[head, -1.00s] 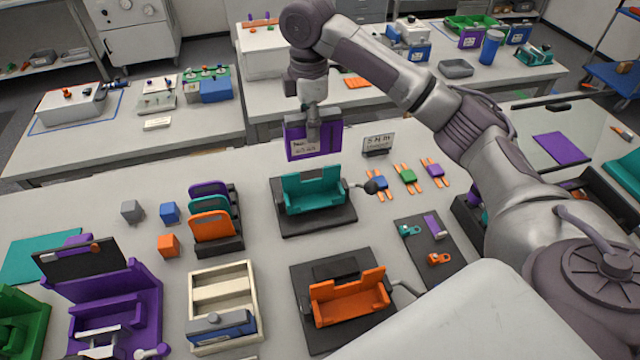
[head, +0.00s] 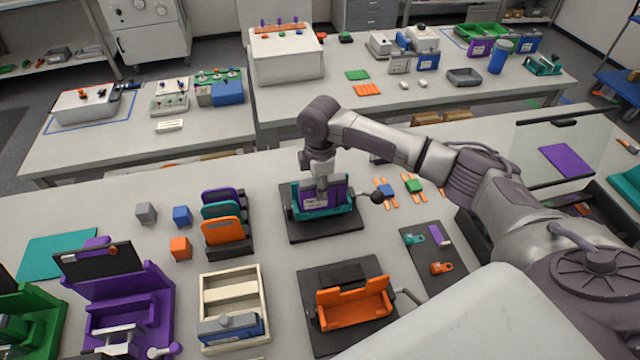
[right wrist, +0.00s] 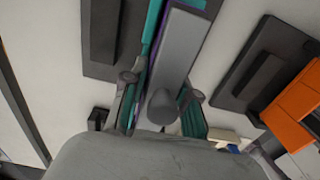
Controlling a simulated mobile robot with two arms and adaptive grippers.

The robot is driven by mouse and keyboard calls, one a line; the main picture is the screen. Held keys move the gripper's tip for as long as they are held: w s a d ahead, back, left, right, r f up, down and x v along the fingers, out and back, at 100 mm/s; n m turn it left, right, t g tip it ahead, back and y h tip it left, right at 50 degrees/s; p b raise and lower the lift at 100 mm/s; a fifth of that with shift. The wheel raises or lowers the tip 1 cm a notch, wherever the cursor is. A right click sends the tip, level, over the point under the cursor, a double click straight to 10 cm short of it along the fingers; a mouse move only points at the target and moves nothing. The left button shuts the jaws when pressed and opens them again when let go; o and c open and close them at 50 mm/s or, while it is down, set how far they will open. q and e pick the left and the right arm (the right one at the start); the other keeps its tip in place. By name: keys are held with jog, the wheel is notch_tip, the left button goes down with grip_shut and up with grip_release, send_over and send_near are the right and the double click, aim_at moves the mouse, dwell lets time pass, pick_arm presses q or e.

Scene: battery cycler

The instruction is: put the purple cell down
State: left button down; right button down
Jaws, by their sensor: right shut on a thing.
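The purple cell (head: 314,202) is upright, its lower part inside the teal cradle (head: 338,211) on a dark base plate. My right gripper (head: 323,187) is shut on the top of the cell from above. In the right wrist view the gripper (right wrist: 160,95) straddles the cell's grey top, and a purple edge (right wrist: 146,70) and teal cradle parts (right wrist: 155,22) show beside it. Whether the cell's bottom touches the cradle floor is hidden. My left gripper is not in view.
An orange cradle (head: 352,305) on a dark plate stands in front. A rack of coloured plates (head: 228,248) stands to the left. A lever with a black knob (head: 376,197) sticks out at the teal cradle's right. Small clips (head: 413,186) lie further right.

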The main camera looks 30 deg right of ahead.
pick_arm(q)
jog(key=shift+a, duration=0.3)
pick_arm(e)
jog(key=c, duration=0.9)
grip_release()
jog(key=shift+f, duration=0.15)
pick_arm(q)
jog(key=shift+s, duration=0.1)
pick_arm(e)
notch_tip(320, 180, up, 11)
jog(key=b, duration=0.2)
jog(key=shift+a+b, duration=0.1)
jog(key=shift+b, duration=0.25)
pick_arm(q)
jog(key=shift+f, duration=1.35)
pick_arm(e)
jog(key=shift+r, duration=0.7)
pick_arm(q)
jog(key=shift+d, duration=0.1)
